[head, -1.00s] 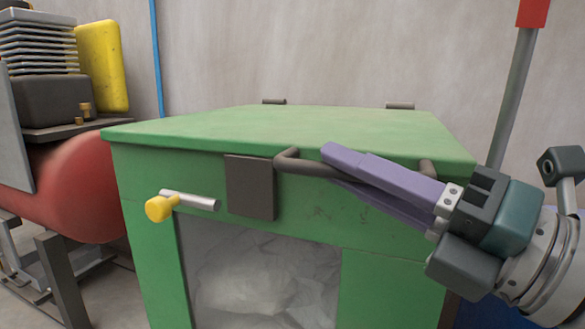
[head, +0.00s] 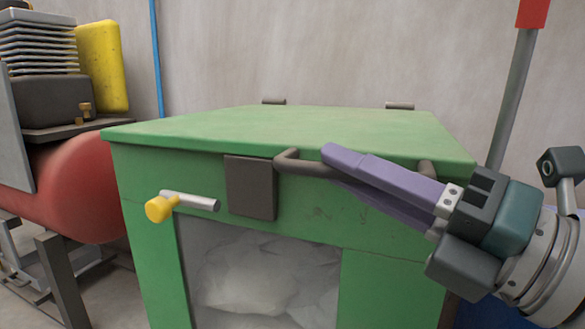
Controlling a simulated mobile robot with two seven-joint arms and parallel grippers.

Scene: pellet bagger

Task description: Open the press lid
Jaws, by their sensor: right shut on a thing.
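The green press lid (head: 290,131) lies flat and closed on the green press body (head: 150,250). Its dark bar handle (head: 300,166) sticks out from the lid's front edge. My right gripper (head: 335,165) comes in from the right, its purple fingers shut on the handle, one above and one below the bar. The fingers hide the middle of the handle. A latch with a yellow knob (head: 159,208) and a metal pin sits left of a dark plate (head: 250,187) on the front. Two hinges (head: 400,106) show at the lid's back edge. My left gripper is not in view.
A red tank (head: 80,190) with a finned machine on top stands to the left. A grey pole (head: 512,95) with a red top rises at the right behind the press. White material (head: 260,275) shows in the press's front opening. A plain wall is behind.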

